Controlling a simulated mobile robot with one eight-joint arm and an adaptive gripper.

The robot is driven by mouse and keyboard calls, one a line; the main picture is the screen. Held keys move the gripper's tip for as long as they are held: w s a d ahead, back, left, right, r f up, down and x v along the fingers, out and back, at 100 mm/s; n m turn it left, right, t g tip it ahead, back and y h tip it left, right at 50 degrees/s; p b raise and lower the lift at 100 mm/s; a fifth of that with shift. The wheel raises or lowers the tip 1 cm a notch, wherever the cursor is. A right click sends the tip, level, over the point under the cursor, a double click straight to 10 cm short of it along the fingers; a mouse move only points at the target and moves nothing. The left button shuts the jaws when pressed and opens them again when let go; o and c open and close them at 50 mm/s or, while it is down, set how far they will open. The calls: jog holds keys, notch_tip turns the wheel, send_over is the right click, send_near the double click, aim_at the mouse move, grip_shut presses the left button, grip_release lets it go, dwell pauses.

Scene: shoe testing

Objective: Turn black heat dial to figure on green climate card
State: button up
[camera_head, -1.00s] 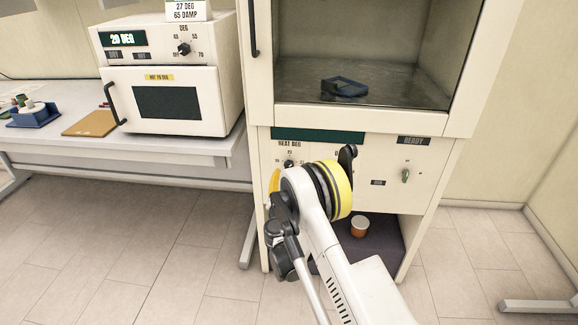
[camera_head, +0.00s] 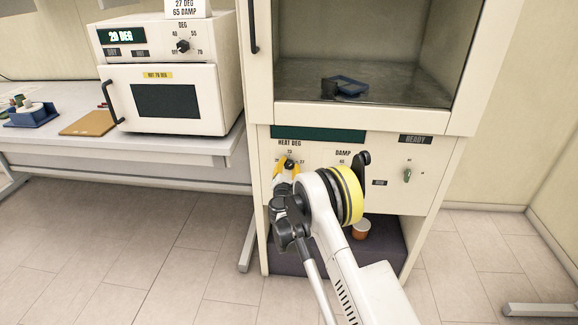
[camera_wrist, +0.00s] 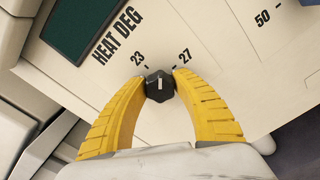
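The black heat dial (camera_wrist: 159,86) is on the cabinet's front panel under the words HEAT DEG. Its white mark points between the printed 23 and 27 in the wrist view. My gripper (camera_wrist: 160,84) has its two yellow fingers on either side of the dial, the tips close against it with no clear gap; it also shows in the head view (camera_head: 288,167), where the dial (camera_head: 289,163) sits between the fingers. The climate card (camera_head: 184,9) stands on the oven at the top and reads 27 DEG, 65 DAMP.
A DAMP dial (camera_head: 363,158) sits to the right, close to my arm. The oven (camera_head: 165,85) stands on the bench at left. An orange cup (camera_head: 361,228) is in the cabinet's lower opening.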

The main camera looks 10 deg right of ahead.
jog(key=shift+c, duration=0.8)
jog(key=shift+m, duration=0.3)
jog(key=m, duration=0.3)
jog(key=shift+m, duration=2.5)
jog(key=o, duration=1.2)
